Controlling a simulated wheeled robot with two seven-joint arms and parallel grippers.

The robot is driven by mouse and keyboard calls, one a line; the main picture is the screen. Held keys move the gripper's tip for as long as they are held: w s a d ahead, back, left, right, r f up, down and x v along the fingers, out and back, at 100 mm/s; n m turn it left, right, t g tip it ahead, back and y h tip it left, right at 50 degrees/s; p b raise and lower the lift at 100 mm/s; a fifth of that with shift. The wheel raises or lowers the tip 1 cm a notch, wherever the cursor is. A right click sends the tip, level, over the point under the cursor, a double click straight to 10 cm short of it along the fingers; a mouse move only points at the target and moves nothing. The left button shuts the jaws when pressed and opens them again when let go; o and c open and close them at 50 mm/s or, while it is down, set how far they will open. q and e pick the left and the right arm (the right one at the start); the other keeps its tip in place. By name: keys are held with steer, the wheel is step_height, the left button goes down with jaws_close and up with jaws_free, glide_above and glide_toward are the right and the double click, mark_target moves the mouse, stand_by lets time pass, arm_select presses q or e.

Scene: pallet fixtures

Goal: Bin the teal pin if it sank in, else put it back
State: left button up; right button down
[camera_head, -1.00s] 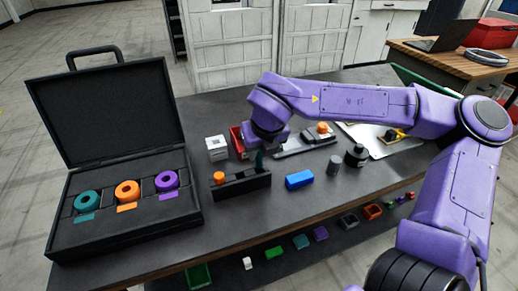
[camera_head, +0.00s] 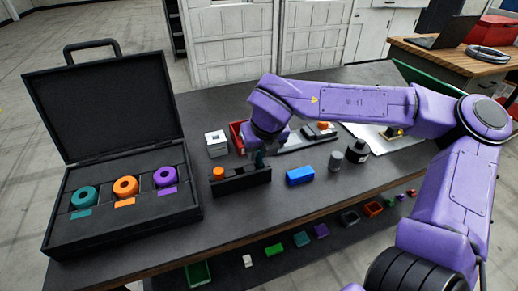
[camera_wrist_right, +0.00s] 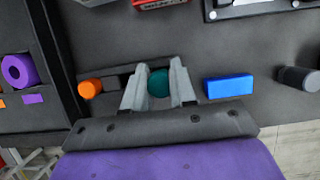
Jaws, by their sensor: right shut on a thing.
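The teal pin (camera_head: 260,158) stands upright between the fingers of my right gripper (camera_head: 261,152), at the right part of a black block-shaped holder (camera_head: 238,184). In the right wrist view, the teal pin's round top (camera_wrist_right: 158,83) sits between the two grey fingertips (camera_wrist_right: 158,90), which are shut on it. The pin's lower end is hidden, so I cannot tell how deep it sits. An orange pin (camera_head: 218,174) stands at the holder's left end. A red bin (camera_head: 236,137) stands behind the holder, partly hidden by my arm. My left gripper is not in view.
A blue block (camera_head: 300,176) lies right of the holder, with a grey cylinder (camera_head: 335,161) and a black bottle (camera_head: 357,155) beyond. A white block (camera_head: 216,143) stands behind left. An open black case (camera_head: 122,229) with teal, orange and purple rings fills the left.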

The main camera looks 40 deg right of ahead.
steer(key=shift+f, duration=0.35)
steer(key=shift+c, duration=2.2)
jaws_free()
step_height(320, 180, up, 9)
steer(key=p, duration=0.8)
steer(key=shift+r, duration=0.15)
